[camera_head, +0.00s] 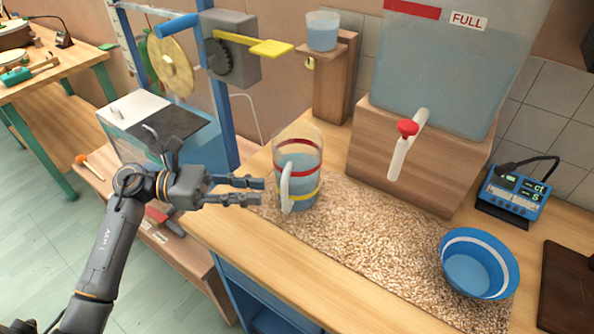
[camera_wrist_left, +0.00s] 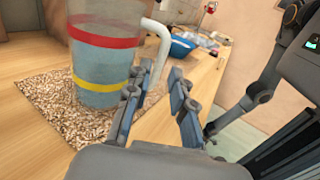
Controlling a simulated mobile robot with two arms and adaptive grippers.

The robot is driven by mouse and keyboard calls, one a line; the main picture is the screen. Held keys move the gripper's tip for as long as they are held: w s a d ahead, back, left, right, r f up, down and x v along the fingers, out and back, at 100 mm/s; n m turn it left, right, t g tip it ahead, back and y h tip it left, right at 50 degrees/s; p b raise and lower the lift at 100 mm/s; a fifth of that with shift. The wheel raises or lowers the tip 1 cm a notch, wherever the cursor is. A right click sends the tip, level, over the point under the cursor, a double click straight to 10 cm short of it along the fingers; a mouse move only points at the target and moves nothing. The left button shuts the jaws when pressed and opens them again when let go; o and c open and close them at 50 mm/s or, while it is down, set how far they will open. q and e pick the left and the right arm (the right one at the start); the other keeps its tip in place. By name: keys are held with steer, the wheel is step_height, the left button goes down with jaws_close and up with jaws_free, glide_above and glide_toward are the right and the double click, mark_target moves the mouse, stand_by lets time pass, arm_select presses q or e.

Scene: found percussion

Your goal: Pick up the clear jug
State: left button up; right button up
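The clear jug (camera_head: 306,158) stands upright on a speckled mat (camera_head: 365,232) on the wooden counter. It has a red band, a yellow band, a white handle (camera_head: 285,188) and bluish contents. The jug (camera_wrist_left: 103,58) fills the upper left of the left wrist view, with its handle (camera_wrist_left: 160,42) on the right side. My left gripper (camera_head: 262,191) is open and empty, with its fingers pointing at the handle from the left. In the wrist view the fingertips (camera_wrist_left: 162,70) are close to the handle; contact cannot be told. My right gripper is not in view.
A large tank (camera_head: 445,65) with a red-handled tap (camera_head: 407,128) stands on a wooden block behind the mat. A blue bowl (camera_head: 478,265) sits at the mat's right end. A blue meter (camera_head: 514,193) is farther right. A blue-framed wheel apparatus (camera_head: 218,90) stands behind my left arm.

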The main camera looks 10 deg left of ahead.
mark_target(286, 210)
arm_select(q)
steer(key=d, duration=0.2)
steer(key=d+p, duration=0.1)
steer(key=d, duration=0.1)
steer(key=w+d+p, duration=0.1)
steer(key=d, duration=0.1)
steer(key=shift+d+f, duration=0.2)
steer(key=shift+d, duration=0.15)
steer(key=shift+d+f, duration=0.1)
steer(key=shift+f, duration=0.05)
jaws_close()
